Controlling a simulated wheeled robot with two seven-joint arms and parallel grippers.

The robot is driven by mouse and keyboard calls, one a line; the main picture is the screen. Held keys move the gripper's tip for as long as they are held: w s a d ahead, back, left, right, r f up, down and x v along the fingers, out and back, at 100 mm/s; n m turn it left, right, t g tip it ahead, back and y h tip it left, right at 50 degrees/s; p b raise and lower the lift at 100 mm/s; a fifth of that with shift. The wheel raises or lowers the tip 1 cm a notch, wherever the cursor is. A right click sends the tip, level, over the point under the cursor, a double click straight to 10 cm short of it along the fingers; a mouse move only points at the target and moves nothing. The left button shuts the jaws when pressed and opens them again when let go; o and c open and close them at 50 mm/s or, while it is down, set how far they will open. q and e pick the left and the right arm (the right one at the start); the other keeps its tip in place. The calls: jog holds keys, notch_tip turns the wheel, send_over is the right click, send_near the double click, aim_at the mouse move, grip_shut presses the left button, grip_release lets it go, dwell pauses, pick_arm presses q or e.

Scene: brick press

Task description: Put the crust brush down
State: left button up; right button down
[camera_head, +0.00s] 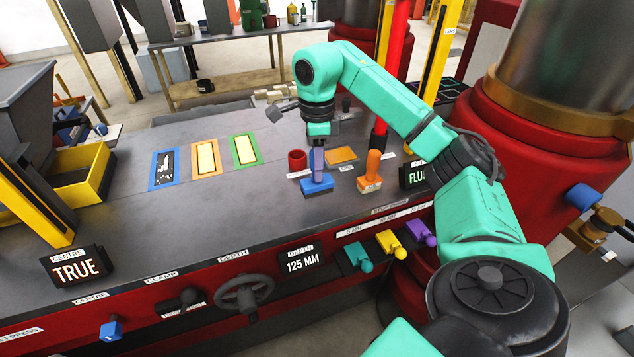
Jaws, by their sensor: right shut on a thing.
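My right gripper (318,148) points down over the bench top, in the middle of the head view. It is shut on the upright purple handle of a brush with a blue base, which I take to be the crust brush (317,185). The blue base is at or just above the bench top; I cannot tell whether it touches. The gripper hides the top of the handle. My left gripper is not in view.
An orange-handled tool (370,174) stands just right of the brush. A red cup (297,160) and an orange pad (342,155) are behind it. Blue, orange and green frames (244,136) lie left, beside clear bench. A yellow-walled bin (92,161) is farther left.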

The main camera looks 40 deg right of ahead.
notch_tip(320, 180, down, 4)
jog(key=shift+s+r+p, duration=0.1)
jog(key=shift+r+p, duration=0.1)
jog(key=shift+p, duration=0.15)
jog(key=shift+s, duration=0.2)
jog(key=shift+w+f, duration=0.2)
jog(key=shift+f, duration=0.1)
jog(key=c, duration=0.6)
grip_release()
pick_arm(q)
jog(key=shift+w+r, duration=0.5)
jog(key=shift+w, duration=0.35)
pick_arm(e)
jog(key=shift+o, duration=0.2)
jog(key=shift+r, duration=0.1)
